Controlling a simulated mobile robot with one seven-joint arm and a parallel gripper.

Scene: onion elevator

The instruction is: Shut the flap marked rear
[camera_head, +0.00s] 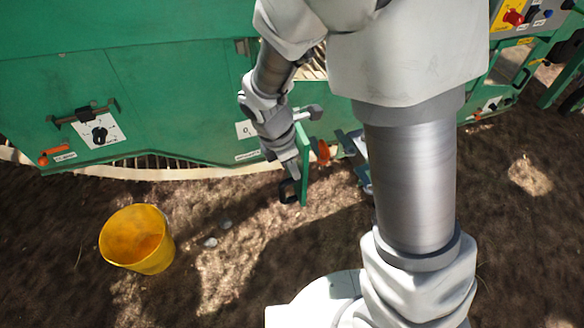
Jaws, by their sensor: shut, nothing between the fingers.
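A green flap (305,182) stands out from the side of the green machine (180,105), seen almost edge-on, so it is open. My gripper (291,172) points down just left of the flap, close to that part. Its fingers look shut and empty; whether they touch the flap I cannot tell.
A yellow bucket (138,239) stands on the soil at the lower left, with small stones (211,241) near it. A control panel with a red button (513,17) is at the upper right. Bare soil lies in front.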

